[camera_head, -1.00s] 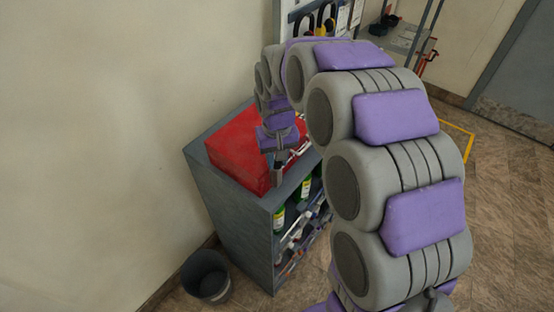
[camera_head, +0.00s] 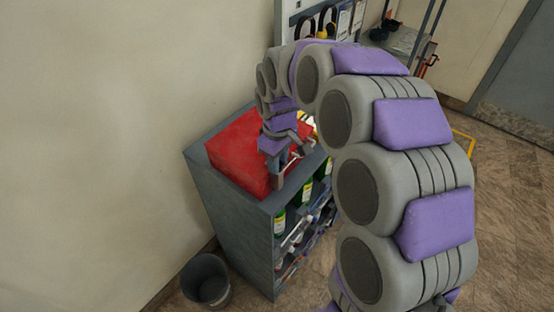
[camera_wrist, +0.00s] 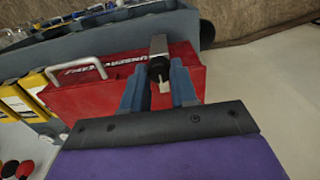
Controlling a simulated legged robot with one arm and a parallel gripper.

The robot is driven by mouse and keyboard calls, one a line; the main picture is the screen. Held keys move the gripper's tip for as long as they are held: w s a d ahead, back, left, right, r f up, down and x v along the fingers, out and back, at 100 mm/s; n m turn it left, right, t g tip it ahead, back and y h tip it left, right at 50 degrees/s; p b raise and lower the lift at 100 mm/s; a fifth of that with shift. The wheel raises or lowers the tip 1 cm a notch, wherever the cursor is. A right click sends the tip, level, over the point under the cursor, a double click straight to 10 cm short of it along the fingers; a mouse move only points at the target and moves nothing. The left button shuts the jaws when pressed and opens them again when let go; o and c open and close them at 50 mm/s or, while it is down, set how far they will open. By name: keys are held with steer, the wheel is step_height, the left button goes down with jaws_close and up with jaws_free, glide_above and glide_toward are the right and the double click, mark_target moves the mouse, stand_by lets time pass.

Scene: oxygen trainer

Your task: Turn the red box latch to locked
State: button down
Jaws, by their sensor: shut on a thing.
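The red box (camera_head: 238,150) sits on top of a grey shelf cabinet (camera_head: 232,215). In the wrist view the red box (camera_wrist: 95,92) shows its front face with lettering and a pale metal handle (camera_wrist: 75,68). My gripper (camera_wrist: 160,80) is at the front face, its two fingers closed around the latch (camera_wrist: 158,66), which has a dark round hub and a light metal lever. The lever points up in the wrist view. In the head view my gripper (camera_head: 284,175) is at the box's front edge; the latch is hidden there.
Green bottles (camera_head: 279,222) and other items stand on the cabinet's shelves below. A dark bin (camera_head: 206,280) stands on the floor beside the cabinet, near the wall. Open floor (camera_head: 510,220) lies to the right.

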stand_by(0.4)
steer(key=c, duration=0.9)
jaws_free()
steer(key=shift+r, duration=0.1)
steer(key=shift+r, duration=0.25)
step_height(320, 180, up, 17)
steer(key=shift+w+f+b, duration=0.1)
steer(key=shift+f+b, duration=0.1)
steer(key=shift+b, duration=0.4)
steer(key=s+d+f+m+b, duration=0.3)
steer(key=s+d+f+b, duration=0.1)
steer(key=s+f, duration=0.6)
steer(key=s+d+f+m+g+b, duration=0.1)
steer(key=s+d+f+m+b, duration=0.3)
steer(key=s+f+b, duration=0.3)
steer(key=s+d+f+m+b, duration=0.3)
steer(key=s+d+f+b, duration=0.2)
steer(key=s+f, duration=0.8)
steer(key=shift+s+d+f+g, duration=0.2)
steer(key=shift+s+d, duration=0.1)
steer(key=shift+s, duration=0.35)
steer(key=shift+s+d+f+g, duration=0.15)
steer(key=shift+s+d+g, duration=0.1)
steer(key=shift+s, duration=0.35)
